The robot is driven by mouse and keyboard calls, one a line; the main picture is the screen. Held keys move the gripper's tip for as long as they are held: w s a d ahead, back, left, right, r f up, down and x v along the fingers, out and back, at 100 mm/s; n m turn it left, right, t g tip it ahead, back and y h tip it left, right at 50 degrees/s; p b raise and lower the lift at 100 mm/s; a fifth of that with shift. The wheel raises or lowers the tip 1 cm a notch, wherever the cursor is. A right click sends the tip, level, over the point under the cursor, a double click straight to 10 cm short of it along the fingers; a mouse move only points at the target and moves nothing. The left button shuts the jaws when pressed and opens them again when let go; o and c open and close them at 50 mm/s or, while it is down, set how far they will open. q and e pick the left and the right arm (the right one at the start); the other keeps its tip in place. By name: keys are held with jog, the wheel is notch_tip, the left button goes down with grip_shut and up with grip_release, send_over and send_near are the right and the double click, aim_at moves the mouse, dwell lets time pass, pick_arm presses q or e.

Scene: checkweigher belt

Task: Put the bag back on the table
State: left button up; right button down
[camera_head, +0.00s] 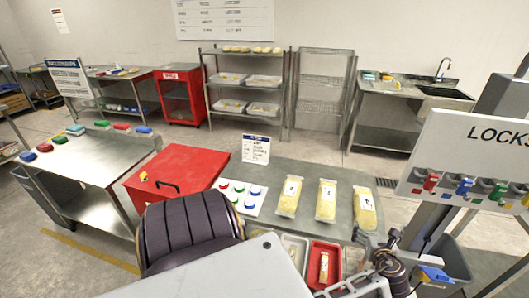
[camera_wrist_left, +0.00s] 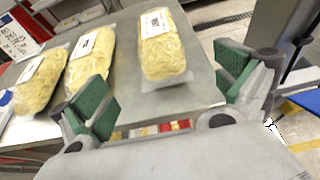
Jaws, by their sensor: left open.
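Three clear bags of yellow contents with white labels lie in a row on the grey table (camera_head: 268,178): the left bag (camera_head: 289,197), the middle bag (camera_head: 326,204) and the right bag (camera_head: 364,212). In the left wrist view the right bag (camera_wrist_left: 160,48) lies on the table near its edge, beyond and between my fingers. My left gripper (camera_head: 385,262) is open and empty. Its green-padded fingers (camera_wrist_left: 163,86) show apart in the left wrist view, and I see no contact with a bag. My right gripper is out of view.
A red tray (camera_head: 337,262) with a small pale item inside sits at the table's front, beside a grey tray (camera_head: 293,240). A white board with coloured buttons (camera_head: 258,205) and a red cabinet (camera_head: 180,175) stand left. A "LOCKS" panel (camera_head: 470,150) rises at right.

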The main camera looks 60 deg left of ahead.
pick_arm(q)
jog(key=w+d+f+n+t+h, duration=0.1)
jog(key=d+f+n+t+h, duration=0.2)
jog(key=d+f+n+h, duration=0.5)
jog(key=s+d+f+n+g+h, duration=0.1)
jog(key=s+d+f+n+g, duration=0.2)
jog(key=f, duration=0.7)
jog(key=s+d+f+n+h, duration=0.1)
jog(key=s+f+n, duration=0.1)
jog(key=s+f, duration=0.5)
jog(key=s+a+f+n+g, duration=0.1)
jog(key=s+f+n+g, duration=0.1)
jog(key=s+f, duration=0.7)
jog(key=s+a+f+n+g, duration=0.1)
jog(key=s+f+n+g, duration=0.15)
jog(key=s+f, duration=0.65)
jog(key=s+a+f+n+g, duration=0.1)
jog(key=s+f, duration=0.5)
jog(key=s, duration=0.6)
jog(key=s+a+f+n+g, duration=0.2)
jog(key=s+f+n, duration=0.3)
jog(key=s, duration=0.6)
jog(key=shift+s+a+f, duration=0.35)
jog(key=shift+a+f, duration=0.45)
jog(key=shift+f, duration=0.1)
